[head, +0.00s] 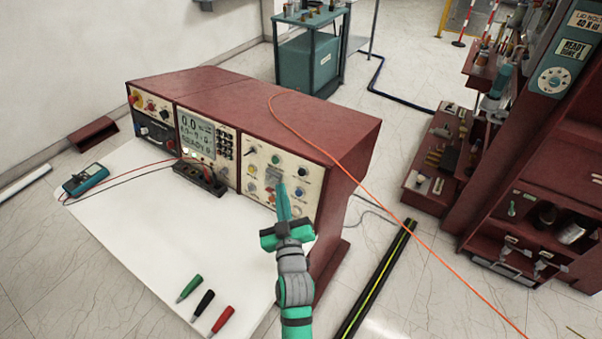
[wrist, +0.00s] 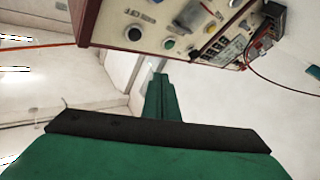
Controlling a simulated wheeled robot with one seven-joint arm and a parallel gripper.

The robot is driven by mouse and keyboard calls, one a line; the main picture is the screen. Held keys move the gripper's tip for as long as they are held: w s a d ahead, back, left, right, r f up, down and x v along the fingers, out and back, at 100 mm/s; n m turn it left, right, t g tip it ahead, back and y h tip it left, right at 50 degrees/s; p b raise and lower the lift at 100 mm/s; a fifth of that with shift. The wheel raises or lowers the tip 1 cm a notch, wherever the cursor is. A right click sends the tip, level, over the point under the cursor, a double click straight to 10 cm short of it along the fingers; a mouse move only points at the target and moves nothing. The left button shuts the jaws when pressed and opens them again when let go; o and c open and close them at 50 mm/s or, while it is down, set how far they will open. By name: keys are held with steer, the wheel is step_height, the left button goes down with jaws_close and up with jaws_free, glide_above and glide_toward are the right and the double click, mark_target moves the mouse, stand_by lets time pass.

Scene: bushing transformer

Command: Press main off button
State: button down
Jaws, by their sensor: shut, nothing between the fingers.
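The right-hand control panel (head: 262,152) of the maroon console carries a green button (head: 276,160), dark knobs, a grey block, yellow and blue buttons. Its labels are too small to read, so I cannot tell which is the main off button. My gripper (head: 281,188) is shut and empty, its green fingers pointing up at this panel and covering part of its lower middle. Contact cannot be told from the head view. In the wrist view the shut fingers (wrist: 160,80) end below the tilted panel (wrist: 155,15), apart from its green button (wrist: 169,44) in the picture.
A white tabletop (head: 140,235) extends before the console, with green, black and red probes (head: 204,303) near its front edge. A multimeter (head: 86,179) lies at left. An orange cable (head: 340,164) crosses the console. Shelves (head: 535,190) stand at right.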

mark_target(302, 172)
steer(key=w+d+f, duration=0.1)
steer(key=w+d, duration=0.3)
steer(key=w, duration=0.1)
steer(key=shift+w+f, duration=0.3)
steer(key=shift+f, duration=0.05)
steer(key=shift+w+d, duration=0.1)
stand_by(0.5)
stand_by(0.6)
stand_by(0.4)
stand_by(0.4)
steer(key=shift+w+d+f, duration=0.1)
steer(key=shift+w+d, duration=0.1)
steer(key=shift+w, duration=0.05)
